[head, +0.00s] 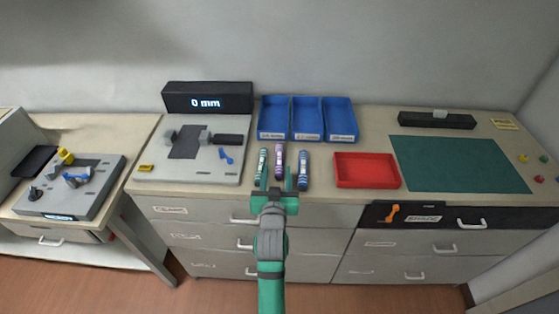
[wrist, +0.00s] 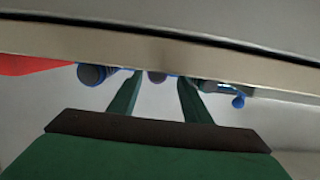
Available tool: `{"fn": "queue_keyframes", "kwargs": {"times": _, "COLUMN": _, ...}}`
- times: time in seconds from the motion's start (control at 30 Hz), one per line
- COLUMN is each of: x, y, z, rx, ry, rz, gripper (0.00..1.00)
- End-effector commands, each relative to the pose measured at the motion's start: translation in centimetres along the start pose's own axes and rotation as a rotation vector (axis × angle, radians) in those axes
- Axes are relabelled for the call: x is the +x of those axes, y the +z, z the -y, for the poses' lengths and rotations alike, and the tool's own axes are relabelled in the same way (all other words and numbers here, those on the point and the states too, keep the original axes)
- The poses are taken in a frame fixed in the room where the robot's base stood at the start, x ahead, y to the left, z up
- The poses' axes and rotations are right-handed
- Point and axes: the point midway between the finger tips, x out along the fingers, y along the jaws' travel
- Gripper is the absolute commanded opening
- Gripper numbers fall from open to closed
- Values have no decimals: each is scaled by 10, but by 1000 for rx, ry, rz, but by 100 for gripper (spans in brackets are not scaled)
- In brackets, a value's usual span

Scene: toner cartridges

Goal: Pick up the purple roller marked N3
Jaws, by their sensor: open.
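The purple roller (head: 279,160) lies on the counter between a teal-striped roller (head: 262,164) and a blue-striped roller (head: 303,169). Its N3 marking is not legible. My gripper (head: 276,183) is open and empty at the counter's front edge, just in front of the purple roller in the head view. In the wrist view, the dark end of the middle roller (wrist: 157,76) shows between the two green fingers, beyond the counter edge. The fingers are apart from it.
Three blue bins (head: 307,137) stand behind the rollers. A red tray (head: 366,183) is to their right, and a grey measuring fixture (head: 225,176) with a "0 mm" display (head: 207,102) is to their left. The counter's front edge (wrist: 240,63) crosses the wrist view.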

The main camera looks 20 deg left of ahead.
Motion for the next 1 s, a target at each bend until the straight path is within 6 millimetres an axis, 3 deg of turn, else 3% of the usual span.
{"fn": "queue_keyframes", "kwargs": {"times": 0.3, "x": 41, "y": 3, "z": -6, "rx": 0, "ry": 3, "rz": -1, "gripper": 44}}
{"fn": "queue_keyframes", "kwargs": {"times": 0.63, "x": 47, "y": 3, "z": -6, "rx": 0, "ry": 3, "rz": 0, "gripper": 44}}
{"fn": "queue_keyframes", "kwargs": {"times": 0.8, "x": 47, "y": 3, "z": -6, "rx": 0, "ry": 3, "rz": 0, "gripper": 4}}
{"fn": "queue_keyframes", "kwargs": {"times": 0.83, "x": 47, "y": 3, "z": -6, "rx": 0, "ry": 3, "rz": 0, "gripper": 0}}
{"fn": "queue_keyframes", "kwargs": {"times": 1.0, "x": 47, "y": 3, "z": -6, "rx": 0, "ry": 3, "rz": -1, "gripper": 0}}
